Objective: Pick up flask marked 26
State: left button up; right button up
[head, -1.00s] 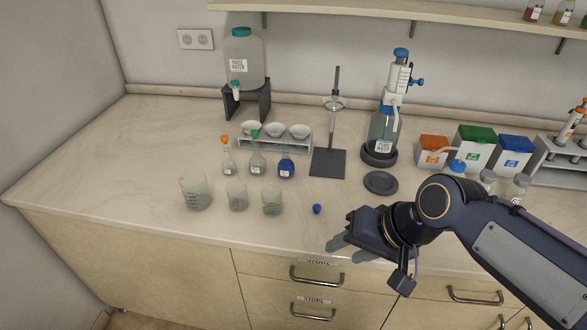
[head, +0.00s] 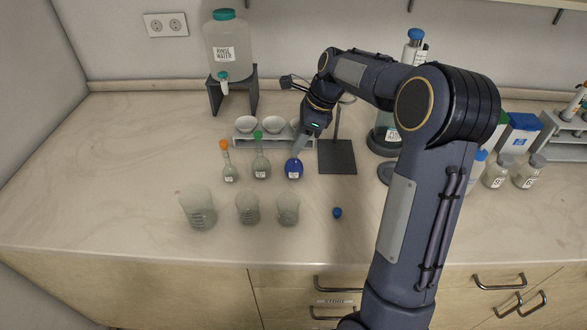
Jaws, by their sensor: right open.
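My right gripper (head: 300,145) is open, pointing down at the neck of the blue-liquid flask. The fingers hide that neck, and I cannot tell whether they touch it. My left gripper is not in view.
A blue stopper (head: 337,213) lies on the counter. Several beakers (head: 247,211) stand in front of the flasks. Behind are a rack of white bowls (head: 244,140), a rinse water tank (head: 228,50) and a stand (head: 337,158). The counter's left side is clear.

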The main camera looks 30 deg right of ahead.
aim_at(294, 158)
jog(key=shift+x, duration=1.9)
jog(key=shift+d, duration=0.1)
grip_shut()
